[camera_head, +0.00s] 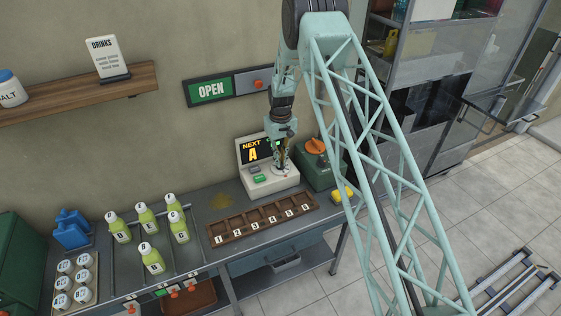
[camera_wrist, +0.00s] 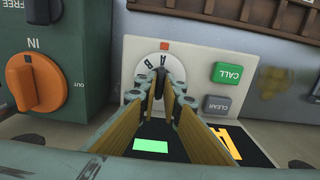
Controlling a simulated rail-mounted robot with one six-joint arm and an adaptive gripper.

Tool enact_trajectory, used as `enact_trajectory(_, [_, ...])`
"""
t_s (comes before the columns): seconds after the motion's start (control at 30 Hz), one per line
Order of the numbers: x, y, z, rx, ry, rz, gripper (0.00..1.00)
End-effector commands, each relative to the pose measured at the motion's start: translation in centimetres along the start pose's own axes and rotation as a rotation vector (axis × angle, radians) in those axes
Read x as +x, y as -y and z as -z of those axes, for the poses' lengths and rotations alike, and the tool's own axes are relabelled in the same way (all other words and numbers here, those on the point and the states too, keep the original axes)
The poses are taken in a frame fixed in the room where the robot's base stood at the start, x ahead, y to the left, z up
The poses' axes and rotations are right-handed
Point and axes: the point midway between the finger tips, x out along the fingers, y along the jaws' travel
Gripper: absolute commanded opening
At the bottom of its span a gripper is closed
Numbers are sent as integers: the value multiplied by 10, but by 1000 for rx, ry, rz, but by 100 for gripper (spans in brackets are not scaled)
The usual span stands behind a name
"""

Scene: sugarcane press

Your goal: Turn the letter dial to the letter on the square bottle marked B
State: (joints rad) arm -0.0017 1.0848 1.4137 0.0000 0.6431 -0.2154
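The letter dial (camera_wrist: 146,63) is a white disc on the pale console, with letters A and B showing below an orange mark in the wrist view. My gripper (camera_wrist: 168,88) points at the dial, its fingertips close together over the dial's middle. In the head view my gripper (camera_head: 282,166) is down at the console (camera_head: 268,184), whose screen (camera_head: 255,150) reads NEXT A. A yellow-green bottle (camera_head: 153,262) whose cap seems marked B stands frontmost among several similar bottles on the left.
Green CALL (camera_wrist: 227,73) and grey CLEAR (camera_wrist: 216,104) buttons sit right of the dial in the wrist view. A green box with an orange knob (camera_wrist: 36,82) stands close on the left. A numbered wooden tray (camera_head: 262,219) lies before the console.

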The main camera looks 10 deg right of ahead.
Motion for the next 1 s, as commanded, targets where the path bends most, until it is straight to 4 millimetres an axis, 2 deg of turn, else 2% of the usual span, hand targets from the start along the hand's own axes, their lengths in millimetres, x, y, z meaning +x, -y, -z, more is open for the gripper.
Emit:
enact_trajectory(0.57, [1, 0, 0, 55, -1, 0, 0])
enact_trajectory(1.0, [3, 0, 1, 313, -1, 0, 0])
